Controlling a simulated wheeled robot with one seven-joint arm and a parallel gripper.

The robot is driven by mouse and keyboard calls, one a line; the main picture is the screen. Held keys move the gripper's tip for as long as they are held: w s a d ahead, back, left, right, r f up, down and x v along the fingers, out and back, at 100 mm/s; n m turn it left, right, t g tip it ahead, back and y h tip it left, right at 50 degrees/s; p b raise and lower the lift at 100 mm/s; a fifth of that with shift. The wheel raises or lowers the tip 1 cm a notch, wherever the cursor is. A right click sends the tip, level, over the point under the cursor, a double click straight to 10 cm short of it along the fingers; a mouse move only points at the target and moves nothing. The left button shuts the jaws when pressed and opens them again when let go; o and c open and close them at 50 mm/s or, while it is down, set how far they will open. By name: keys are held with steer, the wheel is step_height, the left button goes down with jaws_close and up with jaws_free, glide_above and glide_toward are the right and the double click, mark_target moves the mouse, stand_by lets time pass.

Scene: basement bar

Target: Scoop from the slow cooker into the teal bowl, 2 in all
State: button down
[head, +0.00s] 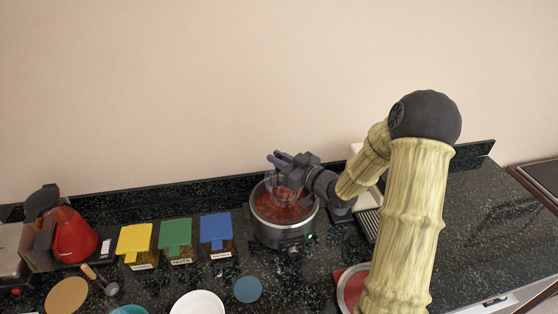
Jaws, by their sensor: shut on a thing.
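The slow cooker (262,233) stands on the dark counter in the middle of the head view, open, with chunky red food (285,212) inside. My gripper (288,168) is above the cooker's far side, shut on a scoop with a purple handle end (278,156). A clear part, seemingly the scoop's cup, hangs toward the food; whether it is filled or touching the food I cannot tell. The teal bowl (130,310) is at the bottom edge, mostly cut off, so its contents are hidden.
Yellow (135,238), green (175,233) and blue (216,228) lidded containers stand left of the cooker. A red kettle (74,238) is farther left. A white plate (198,304) and blue disc (248,290) lie in front. The wall is close behind.

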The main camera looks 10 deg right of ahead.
steer(key=shift+r+p, duration=1.65)
steer(key=shift+r, duration=1.05)
steer(key=shift+f, duration=0.1)
